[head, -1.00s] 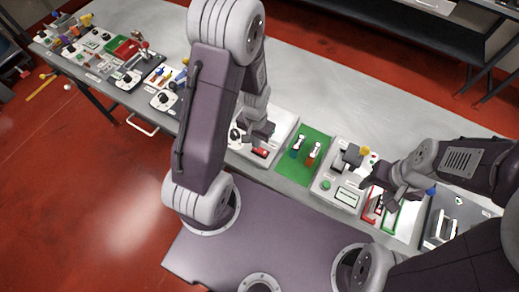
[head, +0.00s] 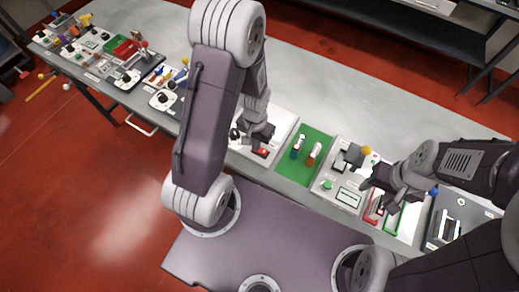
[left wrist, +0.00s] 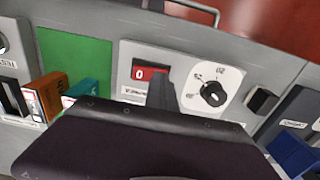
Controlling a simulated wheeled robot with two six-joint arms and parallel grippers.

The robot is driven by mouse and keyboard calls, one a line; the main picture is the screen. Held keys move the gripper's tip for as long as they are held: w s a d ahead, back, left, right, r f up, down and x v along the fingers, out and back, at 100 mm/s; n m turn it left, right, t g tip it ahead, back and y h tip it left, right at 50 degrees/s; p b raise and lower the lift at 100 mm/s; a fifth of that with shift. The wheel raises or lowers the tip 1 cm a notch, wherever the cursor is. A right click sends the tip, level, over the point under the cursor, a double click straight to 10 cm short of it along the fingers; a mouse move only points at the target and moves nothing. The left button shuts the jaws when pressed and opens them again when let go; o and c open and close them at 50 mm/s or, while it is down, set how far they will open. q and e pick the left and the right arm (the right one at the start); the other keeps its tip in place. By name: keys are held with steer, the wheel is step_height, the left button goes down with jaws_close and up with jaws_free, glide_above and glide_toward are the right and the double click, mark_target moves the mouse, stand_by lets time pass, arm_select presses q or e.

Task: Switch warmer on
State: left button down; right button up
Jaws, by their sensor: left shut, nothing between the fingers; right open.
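The warmer panel is a pale plate (left wrist: 128,52) with a red rocker switch (left wrist: 148,73), a label below it and a round black dial knob (left wrist: 212,93). The switch shows a white "0" on its visible left part; the finger hides some of its right part. In the head view the red switch (head: 261,152) shows just below my left gripper (head: 263,137). My left gripper is shut and empty, its tip (left wrist: 160,88) at the switch; I cannot tell whether it touches. My right gripper (head: 384,190) is open above the red and green racks.
A dark tray (head: 462,222) stands at the right end. The table's back strip (head: 330,105) is clear.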

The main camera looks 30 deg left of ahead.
arm_select(q)
steer(key=shift+r, duration=0.1)
step_height(320, 180, up, 7)
steer(key=p, duration=0.6)
steer(key=shift+p, duration=0.35)
steer(key=shift+f+b, duration=0.35)
steer(key=w+d+t+b, duration=0.1)
steer(key=w+t+b, duration=0.15)
steer(key=b, duration=0.25)
steer(key=n+g+b, duration=0.1)
steer(key=b, duration=0.1)
glide_toward(262, 149)
steer(key=s+r, duration=0.2)
steer(key=s, duration=0.1)
steer(key=shift+r, duration=0.4)
